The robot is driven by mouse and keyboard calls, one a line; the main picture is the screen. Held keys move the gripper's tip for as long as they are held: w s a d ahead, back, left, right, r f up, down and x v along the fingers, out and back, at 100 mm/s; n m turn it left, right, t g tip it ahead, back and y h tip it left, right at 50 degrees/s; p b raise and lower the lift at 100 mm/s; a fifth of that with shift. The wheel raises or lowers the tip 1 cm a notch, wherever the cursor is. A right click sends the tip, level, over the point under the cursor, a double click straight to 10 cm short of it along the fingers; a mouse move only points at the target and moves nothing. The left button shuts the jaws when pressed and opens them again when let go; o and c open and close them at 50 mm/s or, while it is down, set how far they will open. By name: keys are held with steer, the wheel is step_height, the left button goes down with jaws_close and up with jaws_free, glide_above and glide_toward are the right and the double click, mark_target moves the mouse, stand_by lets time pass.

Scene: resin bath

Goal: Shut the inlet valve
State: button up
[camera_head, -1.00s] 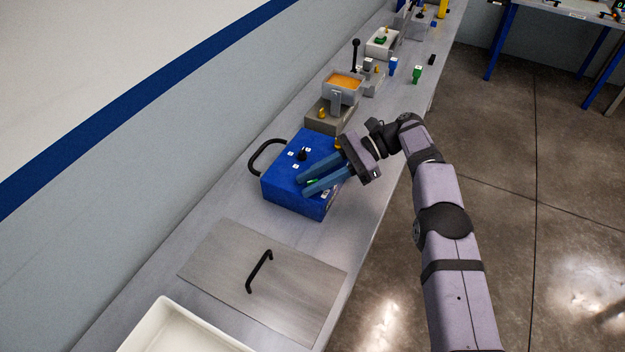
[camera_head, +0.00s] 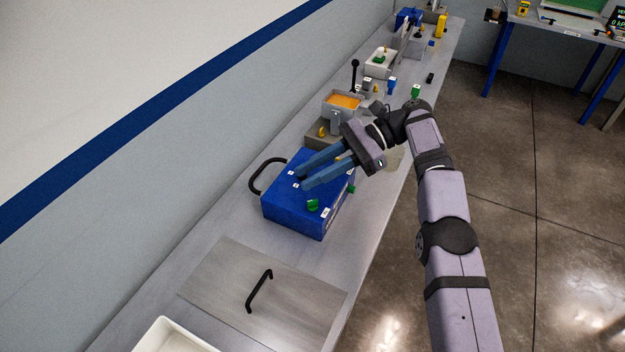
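A blue box (camera_head: 290,213) with a black side handle stands on the bench. On its top are a green knob (camera_head: 312,205), small unreadable white labels and a black knob, now mostly hidden at my fingertips. Another green part (camera_head: 351,189) shows at its right side. I cannot tell which of these is the inlet valve. My gripper (camera_head: 301,178) is open, its two blue fingers apart over the top of the box at the black knob. I cannot tell whether they touch it. The green knob lies clear, just below the lower finger.
Behind the box stands a grey unit with an orange-filled tray (camera_head: 343,101) and a black lever (camera_head: 354,75). In front lie a metal lid (camera_head: 225,275) with a black handle and a white tray (camera_head: 172,338). A pale patch (camera_head: 395,158) lies near the bench edge.

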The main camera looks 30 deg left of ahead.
steer(key=shift+r, duration=0.5)
